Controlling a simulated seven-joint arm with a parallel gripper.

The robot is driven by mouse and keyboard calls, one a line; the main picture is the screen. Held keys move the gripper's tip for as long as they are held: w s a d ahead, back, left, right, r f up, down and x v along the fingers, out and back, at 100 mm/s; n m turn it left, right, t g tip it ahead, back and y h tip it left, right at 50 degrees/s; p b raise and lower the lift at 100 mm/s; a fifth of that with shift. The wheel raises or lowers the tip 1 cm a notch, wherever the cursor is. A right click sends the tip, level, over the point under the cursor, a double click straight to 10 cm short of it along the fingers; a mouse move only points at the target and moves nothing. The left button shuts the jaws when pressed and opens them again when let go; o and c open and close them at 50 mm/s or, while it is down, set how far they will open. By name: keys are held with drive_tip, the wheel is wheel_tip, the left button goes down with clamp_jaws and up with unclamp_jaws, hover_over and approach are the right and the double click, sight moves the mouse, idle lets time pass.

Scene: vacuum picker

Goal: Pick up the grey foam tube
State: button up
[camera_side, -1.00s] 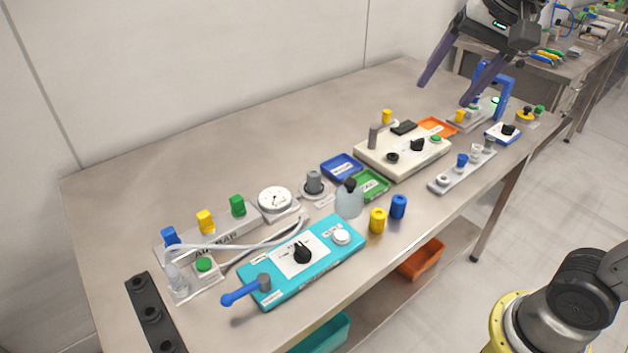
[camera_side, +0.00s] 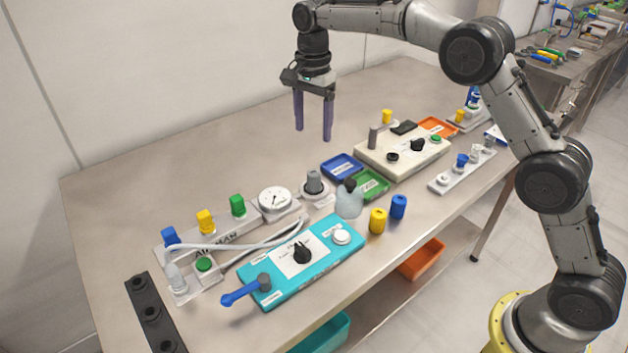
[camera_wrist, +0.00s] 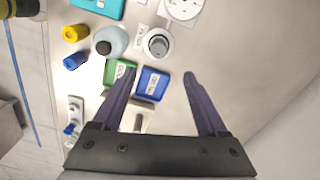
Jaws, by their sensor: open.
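A short grey cylinder (camera_side: 314,182) stands upright in a round light base behind the teal box; in the wrist view it shows from above as a grey ring (camera_wrist: 158,43) at top centre. A second grey cylinder (camera_side: 373,137) stands at the left end of the cream box. I cannot tell for sure which is the foam tube. My gripper (camera_side: 313,134) points down above the back of the table, fingers apart and empty. In the wrist view its open fingers (camera_wrist: 156,74) frame the blue tray, with the ring beyond the tips.
A blue tray (camera_side: 342,166) and green tray (camera_side: 371,184) lie right of the round base. A pale bottle (camera_side: 349,200), yellow cylinder (camera_side: 377,220) and blue cylinder (camera_side: 398,207) stand in front. A gauge (camera_side: 275,199) sits left. The back left of the table (camera_side: 200,155) is clear.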

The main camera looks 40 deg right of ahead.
sight(314, 173)
wheel_tip(314, 173, down, 14)
drive_tip(key=shift+s+r, duration=0.15)
drive_tip(key=shift+r, duration=0.05)
idle(0.4)
drive_tip(key=shift+c, duration=0.3)
clamp_jaws()
